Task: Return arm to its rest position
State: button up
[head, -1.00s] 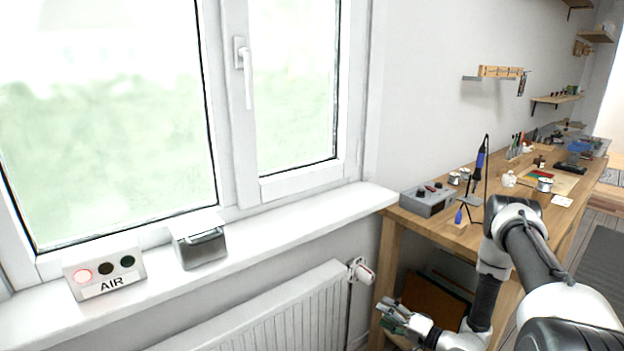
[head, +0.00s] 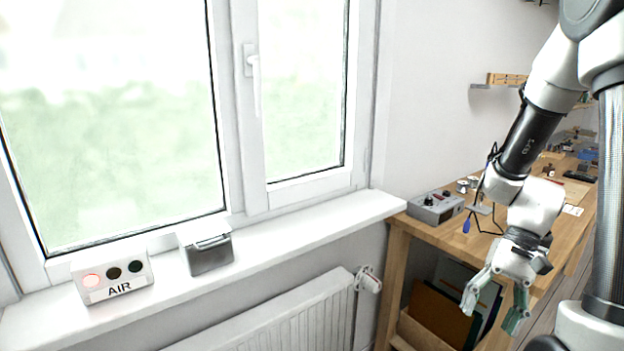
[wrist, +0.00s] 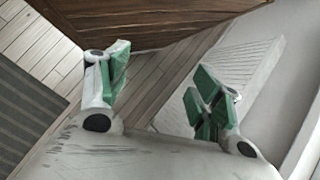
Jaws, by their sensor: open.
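My gripper (head: 495,303) hangs at the lower right of the head view, in front of the wooden workbench (head: 393,275). Its green-padded fingers point down and are spread apart. Nothing is between them. In the wrist view my gripper (wrist: 160,88) is also open and empty, with the floor and the radiator (wrist: 245,65) beyond the fingers. My arm is bent, with its forearm slanting down from the upper right of the head view.
A windowsill (head: 290,235) bears an AIR indicator box (head: 113,277) and a grey lidded box (head: 208,250). The radiator (head: 290,325) stands below. A grey control unit (head: 436,207) sits on the bench's near corner, and boards (head: 445,310) stand beneath the bench.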

jog(key=s+d+r+n+t+h, duration=0.1)
jog(key=r+t, duration=0.3)
jog(key=r, duration=0.5)
jog(key=s+d+r+n+t+h, duration=0.1)
jog(key=s+r+n+t+h, duration=0.2)
jog(key=r, duration=0.7)
jog(key=shift+s+n+t+h, duration=0.25)
jog(key=shift+t+h, duration=0.25)
jog(key=shift+t, duration=0.4)
jog(key=shift+r, duration=0.1)
